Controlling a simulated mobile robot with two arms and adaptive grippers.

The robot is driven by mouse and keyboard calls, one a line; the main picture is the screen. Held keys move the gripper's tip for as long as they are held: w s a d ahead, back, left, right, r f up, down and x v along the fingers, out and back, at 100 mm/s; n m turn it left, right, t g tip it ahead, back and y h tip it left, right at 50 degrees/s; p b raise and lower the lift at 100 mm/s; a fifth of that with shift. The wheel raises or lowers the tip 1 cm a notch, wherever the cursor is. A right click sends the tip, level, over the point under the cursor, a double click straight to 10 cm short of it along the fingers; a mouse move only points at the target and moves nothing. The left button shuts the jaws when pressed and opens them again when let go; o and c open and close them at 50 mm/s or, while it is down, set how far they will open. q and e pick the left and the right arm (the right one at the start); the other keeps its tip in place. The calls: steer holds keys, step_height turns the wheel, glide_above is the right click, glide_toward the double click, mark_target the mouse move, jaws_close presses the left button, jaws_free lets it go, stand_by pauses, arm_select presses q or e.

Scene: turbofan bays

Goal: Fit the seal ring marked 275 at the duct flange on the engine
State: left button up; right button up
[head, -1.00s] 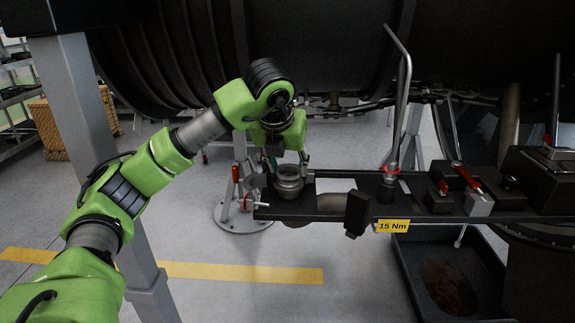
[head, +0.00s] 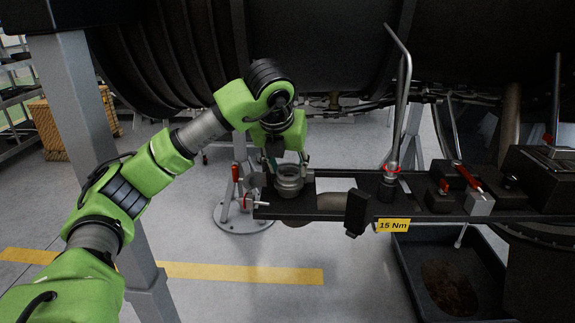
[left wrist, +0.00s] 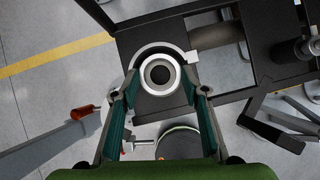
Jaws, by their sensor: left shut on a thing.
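My left gripper (head: 286,160) points down over the duct flange (head: 289,186) at the left end of the dark bracket. In the left wrist view its teal-padded fingers (left wrist: 160,82) stand on both sides of a pale grey ring (left wrist: 160,91) with a dark bore and are shut on it. I see no 275 marking and cannot tell the seal ring from the flange beneath. My right gripper is not in view.
The dark bracket shelf (head: 335,213) carries a tool with a red band (head: 389,180), red-handled parts and a yellow 15 Nm label (head: 393,225). A black tray (head: 480,300) lies on the floor below. The engine casing hangs close above. A grey post (head: 85,130) stands left.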

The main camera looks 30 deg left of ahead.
arm_select(q)
steer(key=shift+f+b, duration=0.65)
steer(key=shift+f, duration=0.15)
stand_by(0.4)
steer(key=o, duration=1.3)
steer(key=shift+s+r, duration=0.2)
steer(key=shift+r, duration=0.25)
steer(key=v, duration=0.7)
steer(key=shift+d, duration=0.2)
